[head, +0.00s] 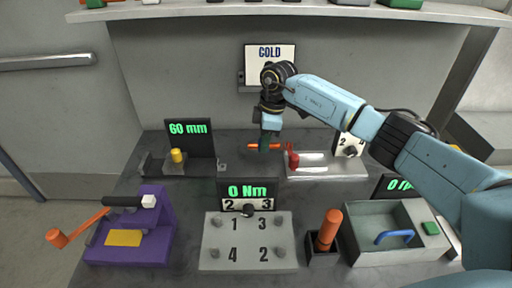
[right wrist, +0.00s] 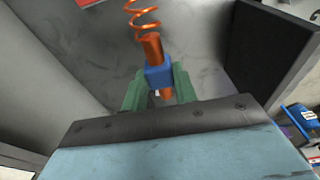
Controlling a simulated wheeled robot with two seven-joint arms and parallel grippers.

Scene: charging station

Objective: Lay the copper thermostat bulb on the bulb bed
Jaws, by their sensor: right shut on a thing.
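The copper bulb (head: 275,147) is held level between the fingers of my right gripper (head: 264,144), above the back of the dark bench. In the right wrist view the bulb (right wrist: 152,47) has a blue block (right wrist: 158,76) around it, between the two green fingers of my right gripper (right wrist: 158,88). A coiled copper tube (right wrist: 143,16) runs up from the bulb. No bulb bed is clearly marked. A pale tray (head: 340,171) with a white strip lies just right of the gripper, apart from the bulb. My left gripper is out of view.
A red lever (head: 291,156) stands at the tray's left end, close to the bulb. A COLD sign (head: 270,55) is on the wall behind my arm. A 60 mm gauge (head: 190,145) stands left. A numbered plate (head: 248,243) and purple crank device (head: 130,235) are nearer.

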